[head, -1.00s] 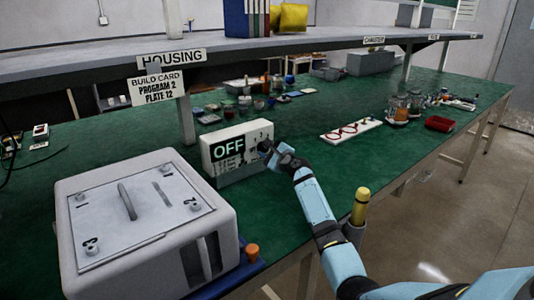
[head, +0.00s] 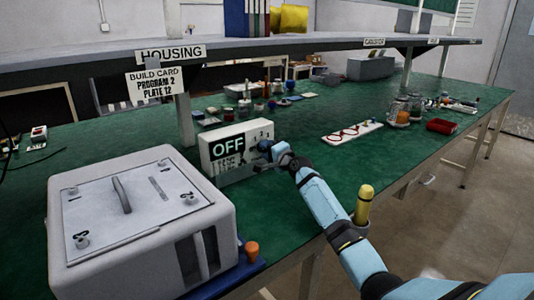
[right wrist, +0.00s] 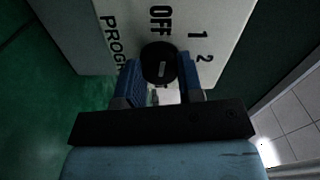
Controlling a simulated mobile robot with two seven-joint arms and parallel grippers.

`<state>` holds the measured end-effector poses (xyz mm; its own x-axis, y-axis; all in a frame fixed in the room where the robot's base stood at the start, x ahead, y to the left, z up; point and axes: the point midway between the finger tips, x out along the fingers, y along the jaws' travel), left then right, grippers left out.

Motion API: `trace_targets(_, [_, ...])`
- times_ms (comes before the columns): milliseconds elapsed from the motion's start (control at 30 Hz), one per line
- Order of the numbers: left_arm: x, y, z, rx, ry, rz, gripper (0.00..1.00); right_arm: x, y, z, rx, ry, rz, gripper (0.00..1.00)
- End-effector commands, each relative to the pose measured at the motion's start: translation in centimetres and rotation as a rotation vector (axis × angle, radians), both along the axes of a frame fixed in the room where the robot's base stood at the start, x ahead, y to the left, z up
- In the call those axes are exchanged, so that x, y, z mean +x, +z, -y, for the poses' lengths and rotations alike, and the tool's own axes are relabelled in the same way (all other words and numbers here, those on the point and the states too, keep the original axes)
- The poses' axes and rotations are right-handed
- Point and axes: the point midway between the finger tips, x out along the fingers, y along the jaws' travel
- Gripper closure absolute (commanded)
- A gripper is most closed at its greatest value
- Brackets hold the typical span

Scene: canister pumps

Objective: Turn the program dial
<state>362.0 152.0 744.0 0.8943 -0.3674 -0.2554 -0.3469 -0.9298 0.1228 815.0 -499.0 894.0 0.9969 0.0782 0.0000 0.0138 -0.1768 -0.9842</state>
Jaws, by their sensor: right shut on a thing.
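The program dial (right wrist: 160,64) is a round black knob with a pale mark, on the front of a white control box (head: 207,150). The box's display reads OFF, and the printed labels OFF, 1 and 2 stand around the dial in the right wrist view. My right gripper (right wrist: 160,80) has its blue fingers on both sides of the dial and is shut on it. In the head view my right gripper (head: 268,154) covers the dial. The build card (head: 156,86) reads PROGRAM 2, PLATE 12. My left gripper is not in view.
A large grey housing (head: 190,222) with numbered corners stands at the front left. A white strip with red rings (head: 352,132), jars (head: 400,112) and a red tray (head: 440,126) lie to the right. A yellow-topped tool (head: 364,205) stands at the bench's front edge. A shelf (head: 300,42) hangs above.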

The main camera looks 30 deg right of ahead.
Motion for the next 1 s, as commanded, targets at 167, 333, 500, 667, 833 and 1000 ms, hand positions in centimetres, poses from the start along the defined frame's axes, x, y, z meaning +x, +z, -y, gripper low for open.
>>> trace_targets(167, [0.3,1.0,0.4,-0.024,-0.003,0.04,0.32,0.0,-0.2,0.0,-0.085,0.001,0.005,0.89])
trace_targets(333, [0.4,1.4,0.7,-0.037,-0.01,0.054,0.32,0.0,-0.1,0.0,-0.132,0.001,0.009,0.89])
trace_targets(500, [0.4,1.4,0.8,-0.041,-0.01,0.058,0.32,0.0,-0.1,0.0,-0.151,0.001,0.011,0.89])
trace_targets(667, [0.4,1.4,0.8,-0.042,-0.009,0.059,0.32,0.0,-0.1,0.0,-0.154,0.001,0.011,0.89])
trace_targets(833, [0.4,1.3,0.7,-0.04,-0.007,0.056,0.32,0.0,-0.1,0.0,-0.154,0.001,0.011,0.89])
trace_targets(1000, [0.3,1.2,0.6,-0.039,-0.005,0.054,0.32,0.0,-0.1,0.0,-0.153,0.001,0.011,0.4])
